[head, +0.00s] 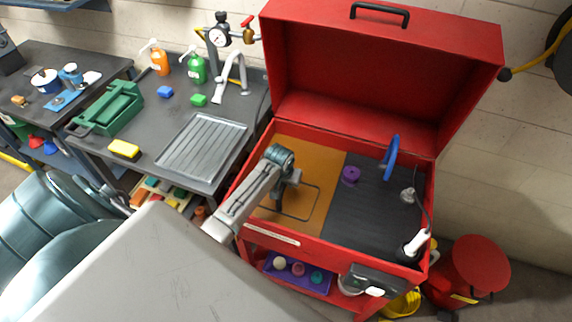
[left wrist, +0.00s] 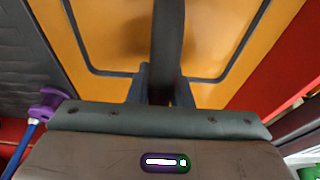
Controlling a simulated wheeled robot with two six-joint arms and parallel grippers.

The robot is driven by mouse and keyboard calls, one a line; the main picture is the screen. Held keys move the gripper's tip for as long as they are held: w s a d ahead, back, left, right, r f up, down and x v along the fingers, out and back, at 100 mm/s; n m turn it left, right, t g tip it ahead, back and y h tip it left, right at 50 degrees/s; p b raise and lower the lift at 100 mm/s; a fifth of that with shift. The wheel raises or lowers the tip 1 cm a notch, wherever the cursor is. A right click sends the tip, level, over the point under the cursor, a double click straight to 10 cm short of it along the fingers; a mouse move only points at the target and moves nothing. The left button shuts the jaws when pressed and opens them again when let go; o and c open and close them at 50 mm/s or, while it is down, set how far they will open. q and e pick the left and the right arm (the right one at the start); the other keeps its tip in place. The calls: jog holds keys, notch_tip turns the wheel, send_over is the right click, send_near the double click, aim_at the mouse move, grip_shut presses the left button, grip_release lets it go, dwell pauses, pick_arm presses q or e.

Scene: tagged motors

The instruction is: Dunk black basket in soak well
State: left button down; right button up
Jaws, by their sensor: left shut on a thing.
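The open red washer cabinet (head: 247,205) has an orange left half and a ribbed dark right half. My left gripper (head: 287,183) is over the orange half, pointing down. It is shut on a dark upright bar, which shows between the fingers in the left wrist view (left wrist: 166,50) and looks like the black basket's handle. The basket's body cannot be told apart clearly. A dark rounded outline (head: 300,217) lies on the orange surface around the spot under the gripper. I cannot tell whether it is the basket's rim or the soak well's edge. My right gripper is not in view.
On the dark half are a purple spool-like piece (head: 350,175), a blue hoop (head: 391,157) and a white-handled tool (head: 417,243). The raised red lid (head: 370,80) stands behind.

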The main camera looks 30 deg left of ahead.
pick_arm(q)
jog(key=x, duration=0.1)
jog(key=b+x, duration=0.1)
jog(key=shift+s+f, duration=0.15)
jog(key=shift+f, duration=0.3)
jog(key=shift+r+p, duration=0.8)
jog(key=shift+r, duration=1.25)
notch_tip(320, 180, up, 18)
dwell(0.5)
jog(key=shift+f, duration=0.1)
dwell(1.8)
